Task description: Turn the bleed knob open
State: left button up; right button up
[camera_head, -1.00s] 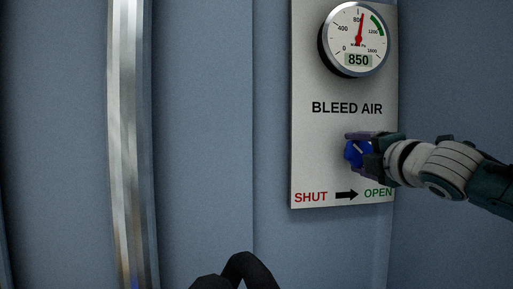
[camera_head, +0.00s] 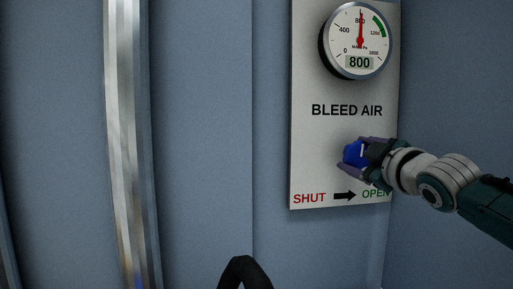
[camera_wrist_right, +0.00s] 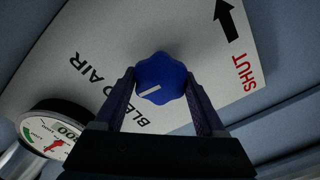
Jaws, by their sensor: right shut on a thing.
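The blue bleed knob (camera_head: 353,152) sits on the white BLEED AIR panel (camera_head: 312,150), below the lettering and above the SHUT-to-OPEN arrow. My right gripper (camera_head: 357,158) is shut on the knob, coming in from the right. In the right wrist view the knob (camera_wrist_right: 161,80) shows its white pointer line between the two fingers of the right gripper (camera_wrist_right: 162,92). The round gauge (camera_head: 356,40) above has a red needle pointing about straight up and reads 800. My left gripper is not clearly seen; a dark curved piece shows at the bottom edge.
A tall shiny metal column (camera_head: 128,140) stands at the left in front of the blue-grey wall (camera_head: 205,140). A side wall (camera_head: 455,70) closes in at the right, behind my right arm. The space in front of the panel's left side is clear.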

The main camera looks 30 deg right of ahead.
jog(key=m+p, duration=0.2)
jog(key=m, duration=0.4)
jog(key=shift+d+r, duration=0.1)
jog(key=shift+r, duration=0.05)
jog(key=shift+m+p, duration=0.6)
jog(key=shift+m, duration=1.6)
jog(key=shift+d, duration=0.1)
jog(key=o, duration=1.3)
jog(key=shift+s, duration=0.2)
jog(key=shift+s+a, duration=0.2)
jog(key=shift+s, duration=0.1)
jog(key=v, duration=0.9)
jog(key=shift+d, duration=0.1)
